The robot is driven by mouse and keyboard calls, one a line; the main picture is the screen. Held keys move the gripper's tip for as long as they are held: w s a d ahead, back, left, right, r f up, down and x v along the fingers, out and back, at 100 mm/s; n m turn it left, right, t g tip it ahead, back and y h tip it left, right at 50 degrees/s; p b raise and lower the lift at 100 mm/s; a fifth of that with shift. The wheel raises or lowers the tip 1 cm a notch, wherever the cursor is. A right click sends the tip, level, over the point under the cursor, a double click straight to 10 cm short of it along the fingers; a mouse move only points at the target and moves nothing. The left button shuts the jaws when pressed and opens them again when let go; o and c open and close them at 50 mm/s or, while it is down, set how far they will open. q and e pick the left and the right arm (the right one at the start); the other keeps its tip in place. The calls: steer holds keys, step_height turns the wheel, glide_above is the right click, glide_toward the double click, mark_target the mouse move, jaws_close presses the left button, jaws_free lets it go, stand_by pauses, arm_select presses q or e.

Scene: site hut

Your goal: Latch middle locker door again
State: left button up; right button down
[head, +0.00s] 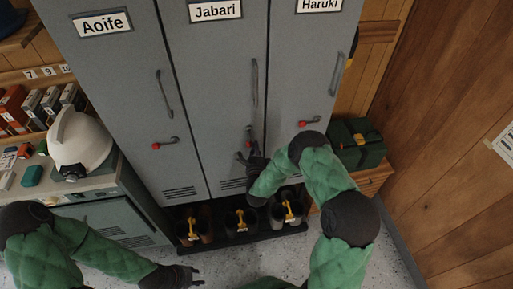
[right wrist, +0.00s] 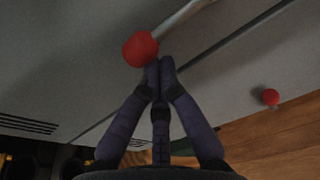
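The middle locker door (head: 215,85), labelled Jabari, is grey and looks about flush with its neighbours; a small gap cannot be ruled out. Its red-knobbed latch lever (head: 249,131) points down, while those on both neighbours lie nearly sideways. My right gripper (head: 247,157) is just below that lever, low on the door. In the right wrist view its fingertips (right wrist: 161,66) are together and empty, right beside the red knob (right wrist: 140,49); contact cannot be told. My left gripper (head: 198,277) is at the bottom of the head view, fingers apart, empty, away from the lockers.
The Aoife door (head: 120,80) and Haruki door (head: 300,75) flank it. Boots stand on a dark tray (head: 265,232) below. A white helmet (head: 78,140) sits on the left cabinet; a green bag (head: 357,143) is on the right. Floor in front is clear.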

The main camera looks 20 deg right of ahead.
steer(key=shift+a, duration=0.1)
steer(key=a+m+b, duration=0.2)
steer(key=w+a+m+y+b, duration=0.1)
steer(key=a+m+b, duration=0.1)
steer(key=m, duration=0.1)
steer(key=a+m+b, duration=0.1)
steer(key=m+b, duration=0.1)
steer(key=m, duration=0.1)
steer(key=shift+w+a+r+g+y, duration=0.2)
steer(key=shift+a+r+g+y, duration=0.1)
steer(key=shift+a+g, duration=0.1)
steer(key=a+m+b, duration=0.1)
steer(key=r+m+b, duration=0.1)
steer(key=m+b, duration=0.1)
steer(key=shift+w+a+r+y, duration=0.2)
steer(key=shift+a+r+y, duration=0.05)
steer(key=shift+a+y, duration=0.15)
steer(key=shift+w+a+r+b, duration=0.1)
steer(key=shift+a+r+b, duration=0.2)
steer(key=shift+r+b, duration=0.45)
steer(key=shift+w+a+r+b, duration=0.1)
steer(key=shift+a+r+b, duration=0.2)
steer(key=shift+r+b, duration=0.35)
steer(key=shift+f, duration=0.1)
